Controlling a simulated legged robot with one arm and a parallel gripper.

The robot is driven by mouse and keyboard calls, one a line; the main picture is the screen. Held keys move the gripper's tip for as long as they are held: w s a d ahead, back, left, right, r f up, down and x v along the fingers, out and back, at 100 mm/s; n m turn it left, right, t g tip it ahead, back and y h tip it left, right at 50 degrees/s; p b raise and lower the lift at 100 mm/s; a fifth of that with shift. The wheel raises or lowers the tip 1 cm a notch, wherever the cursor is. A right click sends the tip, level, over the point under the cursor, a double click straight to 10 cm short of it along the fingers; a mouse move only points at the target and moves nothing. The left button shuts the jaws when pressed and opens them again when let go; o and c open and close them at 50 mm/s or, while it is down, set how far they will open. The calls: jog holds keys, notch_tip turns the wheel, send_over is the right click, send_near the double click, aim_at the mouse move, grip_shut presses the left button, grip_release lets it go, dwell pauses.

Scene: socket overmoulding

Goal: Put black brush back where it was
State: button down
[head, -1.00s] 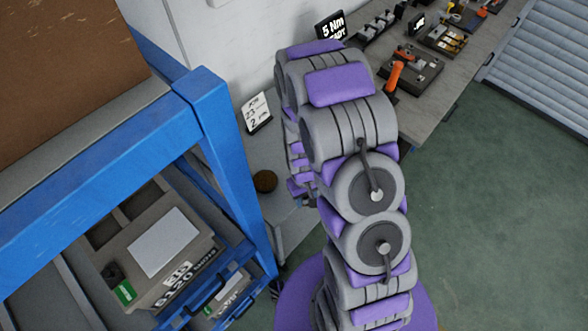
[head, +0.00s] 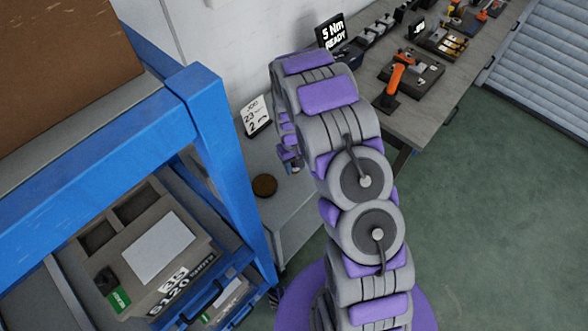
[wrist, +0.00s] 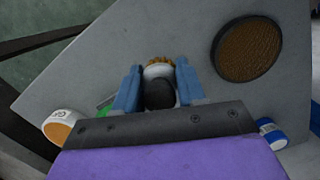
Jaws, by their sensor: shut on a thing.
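The black brush (wrist: 160,93) is between the two blue fingers of my gripper (wrist: 160,72) in the wrist view. Its dark rounded handle end faces the camera, with a pale collar and tan bristles beyond it. My gripper is shut on it, over the grey bench top (wrist: 120,40). The gap between bristles and bench cannot be judged. In the head view my arm hides most of the gripper and the brush. A round brown pad (wrist: 247,47) lies on the bench to the right of the brush; it also shows in the head view (head: 264,186).
A white pot with an orange inside (wrist: 62,128) and a blue container (wrist: 271,133) flank the gripper. A blue rack (head: 225,165) stands close left of the arm. A job card (head: 255,115) stands by the wall. A tool bench (head: 430,115) extends at upper right.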

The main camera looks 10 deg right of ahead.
aim_at(294, 169)
jog(key=shift+w, duration=0.25)
jog(key=shift+w+f, duration=0.1)
jog(key=shift+f, duration=0.3)
notch_tip(294, 169, down, 3)
jog(key=shift+w+r+b, duration=0.1)
jog(key=shift+b, duration=0.4)
jog(key=c, duration=0.7)
grip_release()
jog(key=shift+o, duration=0.2)
